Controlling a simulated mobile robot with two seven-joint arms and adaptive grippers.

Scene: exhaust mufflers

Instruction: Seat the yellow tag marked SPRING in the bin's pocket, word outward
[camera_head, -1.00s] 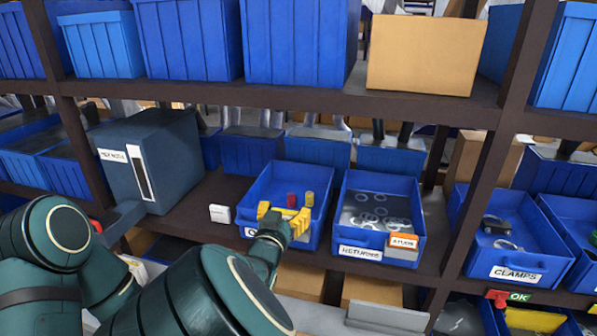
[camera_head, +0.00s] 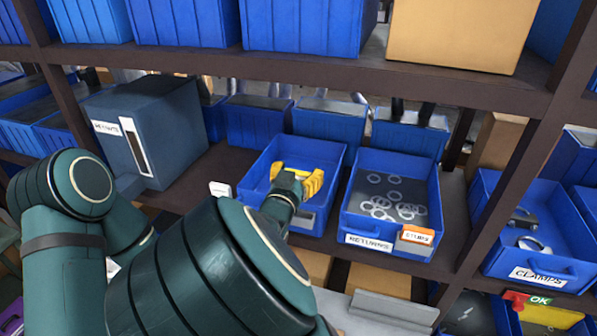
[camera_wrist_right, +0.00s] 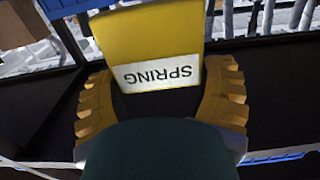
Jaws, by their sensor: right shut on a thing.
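The yellow tag (camera_wrist_right: 150,38) shows in the right wrist view between my right fingers, with SPRING on a white label upside down in that picture. My right gripper (camera_head: 300,180) is shut on it, in front of and over the blue bin (camera_head: 258,183) left of the RETURNS bin. In the head view the tag is hard to separate from the yellow fingers. A grey patch, seemingly the pocket (camera_head: 304,220), shows on that bin's front, right of my wrist. My arm hides the rest of the front. My left gripper is out of view.
The RETURNS bin (camera_head: 348,222), with several rings and an orange tag (camera_head: 417,235) on its front, stands close on the right. A small white box (camera_head: 220,189) and a dark blue cabinet (camera_head: 170,125) are left. The shelf above (camera_head: 300,70) bounds the space overhead.

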